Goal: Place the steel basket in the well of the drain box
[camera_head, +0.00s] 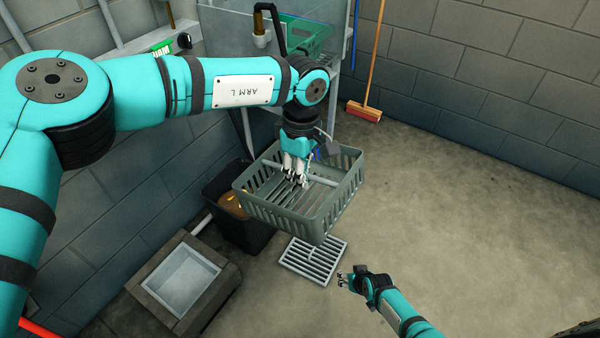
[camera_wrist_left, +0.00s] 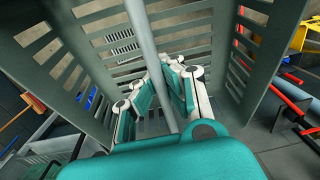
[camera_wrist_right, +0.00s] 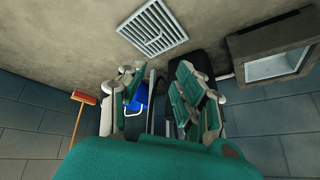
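The steel basket (camera_head: 262,205) is a grey slotted crate with a bar across its top. My left gripper (camera_head: 296,178) reaches into it from above and appears shut on the bar. The basket seems held above the floor, slightly tilted. In the left wrist view the basket's bar (camera_wrist_left: 140,35) runs between the fingers, and slotted walls surround them. The drain box (camera_head: 217,292) is a square grey-brown frame with a pale, open well (camera_head: 183,280), left of and below the basket. My right gripper (camera_head: 345,280) is open and empty near the floor grate; its fingers show apart in the right wrist view (camera_wrist_right: 155,80).
A slotted grate (camera_head: 313,260) lies on the floor between the drain box and my right gripper. A black bin (camera_head: 247,232) with brown contents stands partly behind the basket. A green crate (camera_head: 305,35) and sink stand at the back, with a broom (camera_head: 365,111) nearby.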

